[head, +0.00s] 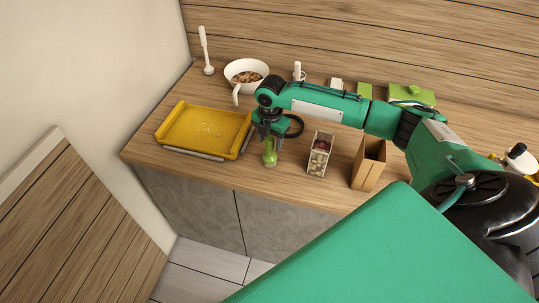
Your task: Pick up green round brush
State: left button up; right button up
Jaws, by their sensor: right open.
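A small light-green round brush (269,157) stands on the wooden counter, between the yellow tray and a clear box. My right gripper (268,138) reaches in from the right and points down directly over the brush. It is open, and its fingertips are at or just above the brush's top. I cannot tell whether the fingers are around the brush, as the gripper is small and hides its upper part. My left gripper is not in view.
A yellow tray (178,127) lies left of the brush. A clear box of small items (318,163) and a brown paper bag (360,170) stand to its right. A white bowl (233,69) and a white brush (207,57) are behind. The counter's front edge is close.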

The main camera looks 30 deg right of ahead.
jog(key=c, duration=1.1)
jog(key=shift+r, duration=0.15)
